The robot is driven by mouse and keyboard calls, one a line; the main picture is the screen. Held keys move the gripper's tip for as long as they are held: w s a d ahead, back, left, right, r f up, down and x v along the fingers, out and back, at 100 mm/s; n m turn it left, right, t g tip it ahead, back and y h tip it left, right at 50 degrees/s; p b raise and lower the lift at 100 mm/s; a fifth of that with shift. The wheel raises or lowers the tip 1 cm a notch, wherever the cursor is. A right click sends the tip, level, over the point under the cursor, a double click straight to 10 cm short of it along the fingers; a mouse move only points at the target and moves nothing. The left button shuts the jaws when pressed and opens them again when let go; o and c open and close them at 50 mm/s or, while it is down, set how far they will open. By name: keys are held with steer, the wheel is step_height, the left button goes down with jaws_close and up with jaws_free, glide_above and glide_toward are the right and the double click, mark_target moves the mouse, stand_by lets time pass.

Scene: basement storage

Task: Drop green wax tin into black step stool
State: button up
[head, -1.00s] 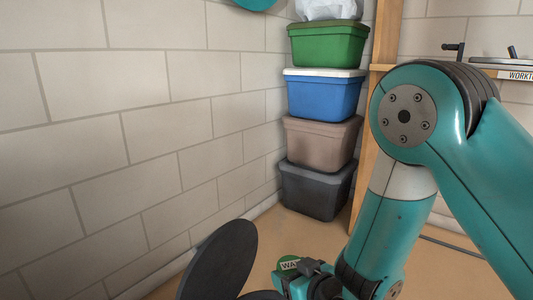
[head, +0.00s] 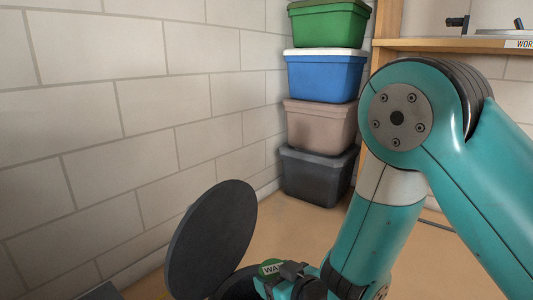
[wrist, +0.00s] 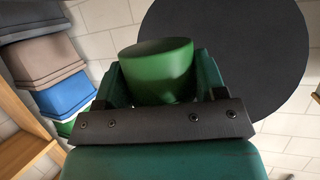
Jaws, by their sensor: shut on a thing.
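The black step stool shows at the bottom of the head view, with its round lid (head: 212,238) standing tilted up. Part of its dark body (head: 234,285) shows below, cut off by the frame edge. The lid also fills the upper right of the wrist view (wrist: 255,50). The green wax tin (head: 270,268) has a pale label with letters on it. My gripper (head: 282,276) is shut on the tin, close beside the lid, at the right of the stool's body. In the wrist view the tin (wrist: 157,72) sits between the two fingers. The stool's inside is hidden.
Stacked storage boxes, green (head: 328,25), blue (head: 324,77), beige (head: 320,124) and dark grey (head: 316,175), stand in the corner by the block wall (head: 110,130). A wooden shelf frame (head: 470,46) is at the right. Open floor (head: 300,225) lies between.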

steer(key=shift+f, duration=0.15)
steer(key=o, duration=1)
steer(key=shift+p+v, duration=8.7)
steer(key=shift+p, duration=1.2)
steer(key=shift+f, duration=0.1)
